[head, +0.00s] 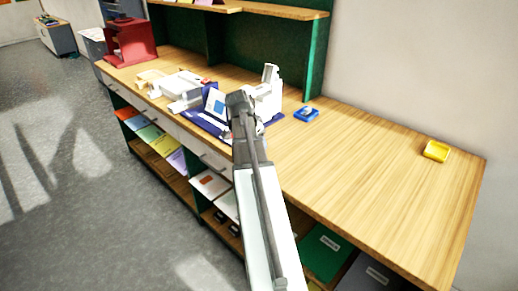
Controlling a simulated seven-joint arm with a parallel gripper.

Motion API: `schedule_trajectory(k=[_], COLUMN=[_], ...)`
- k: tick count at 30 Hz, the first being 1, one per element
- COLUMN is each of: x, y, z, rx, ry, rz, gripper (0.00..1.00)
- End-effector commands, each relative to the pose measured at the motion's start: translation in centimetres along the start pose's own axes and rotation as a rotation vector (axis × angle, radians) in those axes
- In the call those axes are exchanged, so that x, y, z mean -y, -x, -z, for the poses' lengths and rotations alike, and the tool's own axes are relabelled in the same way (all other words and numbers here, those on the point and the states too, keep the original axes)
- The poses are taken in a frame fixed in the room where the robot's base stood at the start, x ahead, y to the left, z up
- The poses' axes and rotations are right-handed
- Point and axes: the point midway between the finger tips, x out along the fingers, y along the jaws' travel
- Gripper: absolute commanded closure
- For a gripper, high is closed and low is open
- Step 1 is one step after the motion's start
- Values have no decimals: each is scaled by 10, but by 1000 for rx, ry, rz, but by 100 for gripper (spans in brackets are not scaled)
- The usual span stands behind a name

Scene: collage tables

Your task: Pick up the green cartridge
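I cannot make out a green cartridge in the head view. My arm reaches up from the bottom middle over the table (380,165), and its dark grey end with my gripper (244,108) is above the dark blue mat (190,117). The fingers are too small and too covered by the arm to tell whether they are open or shut. White equipment (265,97) stands just behind and to the right of the gripper. Part of the mat is hidden by my arm.
A blue tray (306,115) with a pale item lies right of the gripper. A red box (131,42) stands at the far left end. The table's right half is mostly clear. A shelf (285,11) overhangs the back.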

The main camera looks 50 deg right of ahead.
Motion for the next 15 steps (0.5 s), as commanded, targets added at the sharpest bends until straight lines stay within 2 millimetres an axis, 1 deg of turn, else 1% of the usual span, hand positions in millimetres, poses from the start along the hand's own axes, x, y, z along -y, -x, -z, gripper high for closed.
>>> schedule_trajectory(k=[1, 3, 10, 11, 15], x=[0, 0, 0, 0, 0], y=[-5, -9, -10, -10, -10], z=[0, 0, 0, 0, 0], rx=[1, 0, -1, -1, -1], ry=[0, 0, 0, 0, 0], rz=[-1, 0, 1, 1, 0], gripper=[49, 49, 49, 51, 64])
